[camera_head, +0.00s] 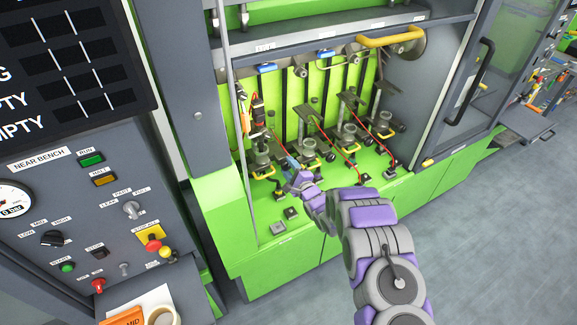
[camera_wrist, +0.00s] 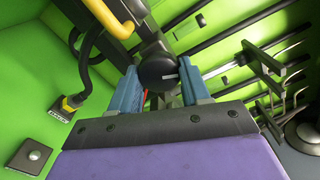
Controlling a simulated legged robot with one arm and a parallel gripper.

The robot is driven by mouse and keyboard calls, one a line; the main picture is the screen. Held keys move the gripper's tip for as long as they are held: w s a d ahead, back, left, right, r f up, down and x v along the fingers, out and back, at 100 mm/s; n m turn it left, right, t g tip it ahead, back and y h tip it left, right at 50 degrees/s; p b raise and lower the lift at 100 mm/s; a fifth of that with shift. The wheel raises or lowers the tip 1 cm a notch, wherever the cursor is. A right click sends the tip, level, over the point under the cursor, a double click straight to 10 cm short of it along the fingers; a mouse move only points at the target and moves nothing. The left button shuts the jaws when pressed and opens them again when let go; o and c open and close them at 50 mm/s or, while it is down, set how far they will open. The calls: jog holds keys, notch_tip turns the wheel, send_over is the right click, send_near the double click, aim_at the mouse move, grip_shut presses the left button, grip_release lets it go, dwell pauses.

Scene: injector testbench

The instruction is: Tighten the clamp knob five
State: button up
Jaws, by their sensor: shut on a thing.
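In the head view, my gripper (camera_head: 291,169) reaches into the green testbench at the front of the row of clamp stations. The knob is too small and too covered by the gripper to make out there.
A yellow handle (camera_wrist: 108,18) and a black cable with a tagged plug (camera_wrist: 68,104) lie close at the left. Metal brackets (camera_wrist: 272,68) stand at the right. A small square button box (camera_wrist: 31,156) is at lower left. A control panel (camera_head: 75,220) stands left of the bench.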

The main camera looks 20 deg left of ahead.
jog(key=shift+w+d+f+m, duration=0.1)
jog(key=shift+d+f+m, duration=0.1)
jog(key=shift+m, duration=0.1)
jog(key=o, duration=0.8)
jog(key=shift+w, duration=0.15)
jog(key=shift+o, duration=1.3)
jog(key=shift+r, duration=0.1)
jog(key=v, duration=1.7)
jog(key=shift+s, duration=0.35)
